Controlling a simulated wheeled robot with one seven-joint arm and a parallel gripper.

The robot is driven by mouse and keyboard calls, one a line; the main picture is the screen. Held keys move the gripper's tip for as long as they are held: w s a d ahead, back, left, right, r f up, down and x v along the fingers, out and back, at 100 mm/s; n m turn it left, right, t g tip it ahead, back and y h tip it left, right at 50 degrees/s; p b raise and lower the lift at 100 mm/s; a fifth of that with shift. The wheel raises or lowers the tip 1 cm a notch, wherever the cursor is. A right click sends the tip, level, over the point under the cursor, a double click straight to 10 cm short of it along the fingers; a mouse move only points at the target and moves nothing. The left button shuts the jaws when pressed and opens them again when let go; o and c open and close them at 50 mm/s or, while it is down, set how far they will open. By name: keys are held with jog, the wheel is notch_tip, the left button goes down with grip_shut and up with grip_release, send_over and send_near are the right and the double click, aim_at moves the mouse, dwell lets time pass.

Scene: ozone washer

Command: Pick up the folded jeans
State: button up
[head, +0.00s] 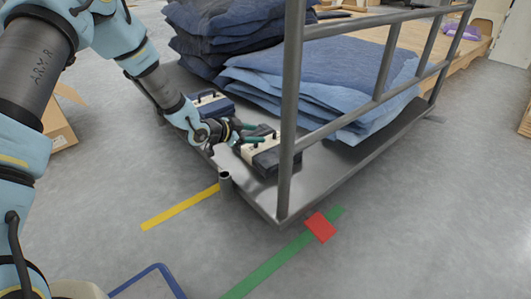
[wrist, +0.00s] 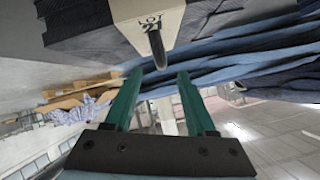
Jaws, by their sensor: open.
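Folded blue denim lies in a light blue stack (head: 330,85) on the metal cart (head: 300,194), with a darker navy stack (head: 215,30) behind it. At the near end lies a dark grey bundle (head: 287,160) with a cream band and a dark handle. In the wrist view this bundle (wrist: 85,27) is close, and its band (wrist: 150,14) reads "LOT 21". My gripper (head: 252,133) is at the bundle's left side, open. In the wrist view its teal fingertips (wrist: 161,76) are spread around the line of the handle (wrist: 158,48); contact is unclear.
A second banded bundle (head: 212,103), navy, lies just behind my gripper. The cart's grey corner post (head: 291,110) and side rails stand right of the near bundle. A short upright stub (head: 226,183) is at the front edge.

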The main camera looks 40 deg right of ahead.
aim_at(265, 134)
jog(key=b+x, duration=0.3)
jog(key=x, duration=0.2)
jog(key=shift+w+d+f, duration=0.1)
jog(key=shift+d+f, duration=0.05)
jog(key=shift+f, duration=0.2)
jog(key=shift+d, duration=0.3)
grip_shut()
dwell(0.9)
